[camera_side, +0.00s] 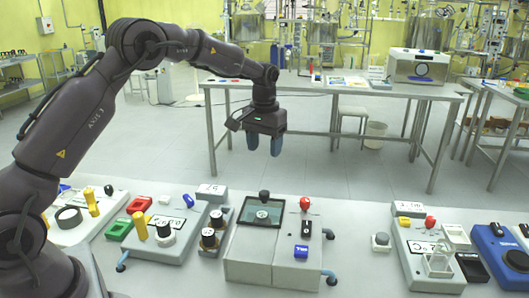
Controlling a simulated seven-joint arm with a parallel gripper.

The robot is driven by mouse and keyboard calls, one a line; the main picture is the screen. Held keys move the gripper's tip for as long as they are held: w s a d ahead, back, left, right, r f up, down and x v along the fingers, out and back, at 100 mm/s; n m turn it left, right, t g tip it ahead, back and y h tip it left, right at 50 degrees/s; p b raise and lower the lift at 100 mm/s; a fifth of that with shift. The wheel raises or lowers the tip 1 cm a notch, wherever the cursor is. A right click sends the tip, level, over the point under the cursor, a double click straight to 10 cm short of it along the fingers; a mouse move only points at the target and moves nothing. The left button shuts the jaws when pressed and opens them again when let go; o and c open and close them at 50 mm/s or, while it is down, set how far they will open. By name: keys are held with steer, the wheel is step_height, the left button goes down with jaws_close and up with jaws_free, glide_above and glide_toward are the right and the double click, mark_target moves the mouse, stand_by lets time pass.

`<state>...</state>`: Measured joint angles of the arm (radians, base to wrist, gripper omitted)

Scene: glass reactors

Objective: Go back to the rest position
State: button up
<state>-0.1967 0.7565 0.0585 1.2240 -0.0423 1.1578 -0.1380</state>
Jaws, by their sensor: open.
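My gripper (264,144) hangs at the end of my dark grey arm, pointing down in the upper middle of the side view. Its two blue fingertips are apart with nothing between them. It is well above the work surface and touches nothing. The grey box with a dark square panel (259,213) stands below it.
Grey consoles with knobs and coloured parts line the front bench: one at left (150,247), one at right (432,272). A blue device (497,248) sits at far right. A metal table (330,87) with a white oven-like box (417,67) stands behind. The air around the gripper is clear.

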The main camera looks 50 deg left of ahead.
stand_by(0.3)
steer(key=s+d+r+m+t, duration=0.1)
steer(key=s+d+r, duration=0.3)
steer(key=s, duration=0.6)
steer(key=s+d+r+m+t, duration=0.2)
steer(key=s+d+r, duration=0.2)
steer(key=s, duration=0.6)
steer(key=s+d+r+m+t, duration=0.1)
steer(key=s+d+r+t, duration=0.1)
steer(key=s, duration=0.8)
step_height(320, 180, up, 3)
steer(key=shift+s+d+f+m+t, duration=0.15)
steer(key=shift+d+m+t, duration=0.15)
steer(key=shift+d, duration=0.6)
